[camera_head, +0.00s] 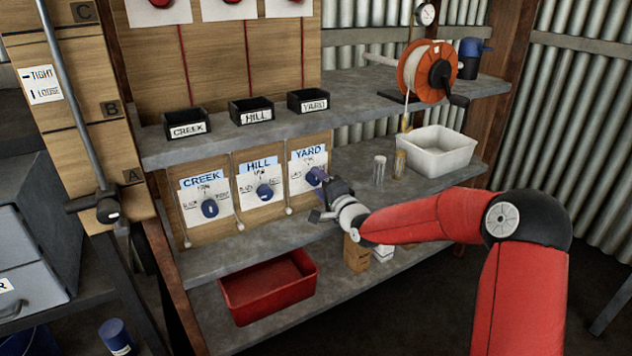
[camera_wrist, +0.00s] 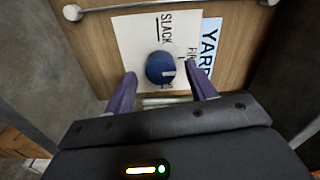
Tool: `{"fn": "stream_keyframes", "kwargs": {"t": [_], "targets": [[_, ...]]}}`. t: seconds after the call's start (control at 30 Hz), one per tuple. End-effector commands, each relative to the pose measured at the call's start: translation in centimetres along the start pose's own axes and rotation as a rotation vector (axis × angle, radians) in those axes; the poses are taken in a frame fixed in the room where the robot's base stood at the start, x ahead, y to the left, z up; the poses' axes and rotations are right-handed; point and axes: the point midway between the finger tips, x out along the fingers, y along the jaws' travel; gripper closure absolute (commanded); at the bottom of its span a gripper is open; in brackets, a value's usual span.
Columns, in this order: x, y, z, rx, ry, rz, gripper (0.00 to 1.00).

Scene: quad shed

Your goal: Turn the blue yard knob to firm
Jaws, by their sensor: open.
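The blue yard knob (camera_head: 315,176) sits on a white card under the blue YARD label (camera_head: 309,152), the rightmost of three knob cards. My gripper (camera_head: 325,192) is at the yard card. In the wrist view my gripper (camera_wrist: 159,74) is open, with one purple finger on each side of the knob. I cannot tell whether the fingers touch it.
The creek knob (camera_head: 209,208) and hill knob (camera_head: 264,192) are to the left. Black bins (camera_head: 257,111) stand on the shelf above. A white tub (camera_head: 435,150) and two small cylinders (camera_head: 379,170) are to the right. A red tray (camera_head: 268,287) is below.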

Motion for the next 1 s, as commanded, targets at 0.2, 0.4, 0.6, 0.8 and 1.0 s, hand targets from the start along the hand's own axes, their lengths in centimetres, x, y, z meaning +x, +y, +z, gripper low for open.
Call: {"fn": "stream_keyframes", "kwargs": {"t": [0.2, 0.4, 0.6, 0.8, 1.0], "targets": [[-3.8, 0.0, -0.1, -0.001, 0.002, 0.001, 0.44], [-5.3, 0.0, 0.0, -0.001, 0.0, 0.0, 0.44], [-5.4, 0.0, 0.0, 0.0, -0.001, 0.0, 0.44], [-5.7, 0.0, 0.2, -0.043, -0.004, 0.034, 0.44], [-8.8, -0.2, 0.7, -0.351, -0.019, 0.291, 0.44]]}}
